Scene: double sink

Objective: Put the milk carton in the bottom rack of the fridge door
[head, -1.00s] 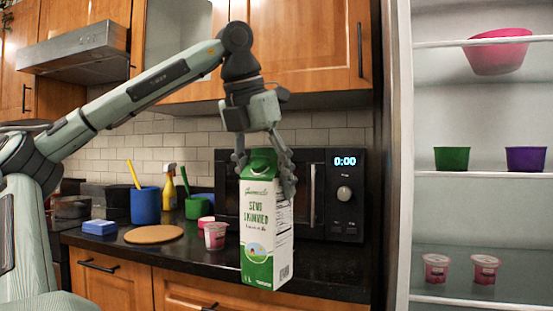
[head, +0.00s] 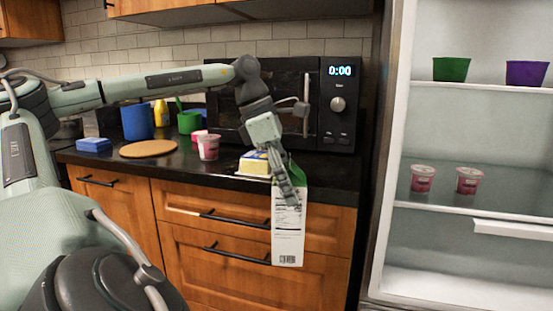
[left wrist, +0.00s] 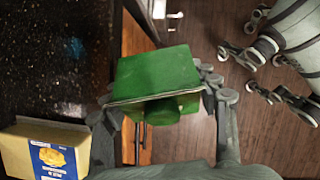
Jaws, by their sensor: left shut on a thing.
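The milk carton (head: 289,238) hangs upright in front of the counter drawers, with a white printed side facing the head camera. My left gripper (head: 285,182) is shut on its upper part. In the left wrist view the carton's green top (left wrist: 155,78) sits between the two fingers. My right gripper (left wrist: 246,70) shows at the upper right of the left wrist view, with its fingers apart and empty. The fridge (head: 490,150) stands open at the right of the head view. Its door and the door's bottom rack are not in view.
The black counter (head: 225,172) holds a microwave (head: 338,105), a yellow box (head: 256,163), a pink cup (head: 208,147) and a round board (head: 148,149). Fridge shelves hold a green bowl (head: 451,69), a purple bowl (head: 527,73) and pink tubs (head: 422,179). The space between carton and fridge looks clear.

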